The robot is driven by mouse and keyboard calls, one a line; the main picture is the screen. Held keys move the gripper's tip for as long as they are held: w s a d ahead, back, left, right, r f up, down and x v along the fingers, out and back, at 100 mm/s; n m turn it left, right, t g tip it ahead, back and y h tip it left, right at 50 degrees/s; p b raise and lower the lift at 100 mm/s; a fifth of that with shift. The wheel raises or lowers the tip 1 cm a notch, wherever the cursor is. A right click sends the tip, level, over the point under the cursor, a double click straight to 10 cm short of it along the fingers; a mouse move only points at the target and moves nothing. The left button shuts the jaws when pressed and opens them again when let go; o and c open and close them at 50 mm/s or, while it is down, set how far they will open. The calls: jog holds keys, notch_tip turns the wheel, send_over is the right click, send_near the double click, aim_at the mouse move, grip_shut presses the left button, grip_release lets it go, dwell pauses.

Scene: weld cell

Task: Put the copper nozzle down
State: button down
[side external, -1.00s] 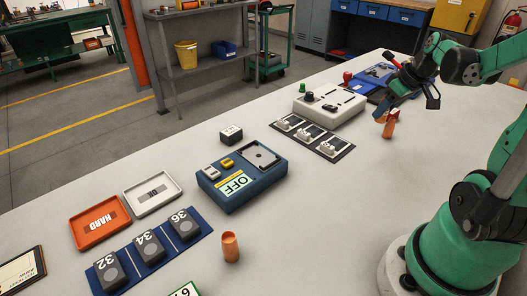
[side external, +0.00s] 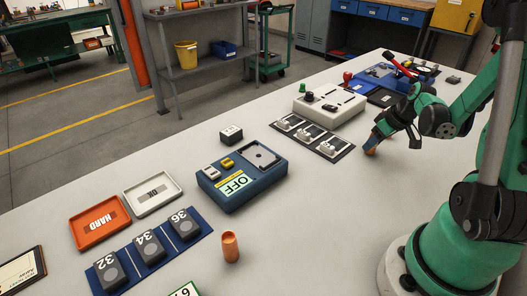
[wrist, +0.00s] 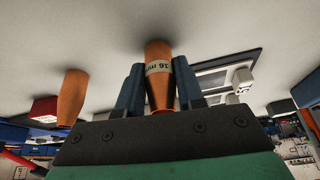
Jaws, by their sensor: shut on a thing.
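My gripper (side external: 373,140) is low over the white table, to the right of the panel with the small grey parts. In the wrist view its two blue fingers (wrist: 158,90) are shut on a copper nozzle (wrist: 158,70) with a pale band reading "16 mm". In the side view only a small orange end of this nozzle (side external: 370,152) shows below the fingers, at or just above the table; I cannot tell if it touches. A second, plain copper nozzle (wrist: 72,97) stands apart to the left in the wrist view. Another copper piece (side external: 231,247) stands at the front of the table.
The dark panel (side external: 345,153) with small grey parts lies just left of my gripper. A light grey box (side external: 325,110) with knobs stands behind it. The table's middle right is clear.

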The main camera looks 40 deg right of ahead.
jog(key=shift+f, duration=0.1)
jog(key=c, duration=0.5)
grip_release()
jog(key=shift+c, duration=0.2)
jog(key=d+v, duration=0.1)
jog(key=v, duration=1.1)
jog(key=w+a+n+t, duration=0.1)
jog(key=w+a, duration=0.2)
jog(key=a, duration=0.9)
jog(key=w+a+r+t, duration=0.1)
jog(key=w+a, duration=0.3)
jog(key=a, duration=0.8)
jog(key=shift+w+r+n+t+y, duration=0.25)
jog(key=shift+r+n+t+y, duration=0.05)
jog(key=shift+n+t, duration=0.1)
jog(key=shift+a, duration=0.15)
